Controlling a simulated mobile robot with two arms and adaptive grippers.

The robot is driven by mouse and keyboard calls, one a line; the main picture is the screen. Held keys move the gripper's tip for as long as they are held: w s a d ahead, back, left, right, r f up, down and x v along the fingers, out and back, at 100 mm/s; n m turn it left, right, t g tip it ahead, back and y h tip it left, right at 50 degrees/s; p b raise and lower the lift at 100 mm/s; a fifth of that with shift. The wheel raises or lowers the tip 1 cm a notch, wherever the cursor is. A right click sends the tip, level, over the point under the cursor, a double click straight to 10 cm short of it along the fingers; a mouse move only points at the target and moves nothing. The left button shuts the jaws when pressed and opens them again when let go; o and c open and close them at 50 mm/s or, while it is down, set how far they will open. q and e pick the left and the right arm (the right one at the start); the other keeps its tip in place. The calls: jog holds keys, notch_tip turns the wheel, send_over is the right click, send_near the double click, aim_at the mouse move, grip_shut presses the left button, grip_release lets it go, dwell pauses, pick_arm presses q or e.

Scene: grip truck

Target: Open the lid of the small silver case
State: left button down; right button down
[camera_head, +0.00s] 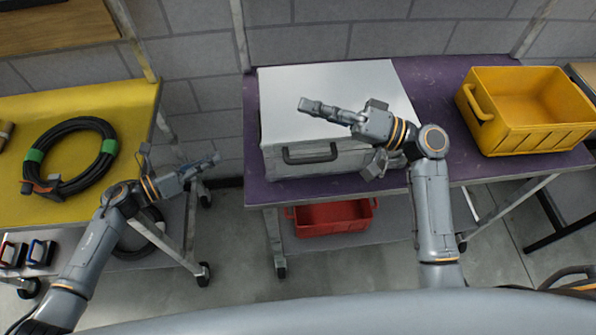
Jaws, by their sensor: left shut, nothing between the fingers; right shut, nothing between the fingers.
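The silver case (285,105) stands on the purple table (440,90). Its lid looks shut, and a dark handle (310,154) is on its front. My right gripper (306,104) is shut and empty, over the lid, and the arm hides part of the case's front right. I cannot tell whether it touches the lid. My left gripper (215,158) is shut and empty, left of the case, over the gap between the two tables.
A yellow crate (490,132) stands on the purple table to the right. A coiled black cable (112,150) lies on the yellow table (120,95) at left. A red bin (330,218) is on the shelf below the case. Grey floor lies between the tables.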

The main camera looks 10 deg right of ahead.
pick_arm(q)
jog(key=s+d+r+m+g+h, duration=0.1)
jog(key=s+d+m+g+h, duration=0.3)
jog(key=s+d, duration=0.85)
jog(key=w+d+r+g+h, duration=0.1)
jog(key=w+d+r, duration=0.1)
jog(key=d+r, duration=0.3)
jog(key=shift+w+d+r+n, duration=0.15)
jog(key=shift+w+d+n, duration=0.15)
jog(key=shift+d, duration=0.9)
pick_arm(e)
jog(key=c, duration=1.7)
grip_release()
pick_arm(q)
jog(key=shift+r, duration=0.9)
pick_arm(e)
jog(key=shift+o, duration=0.2)
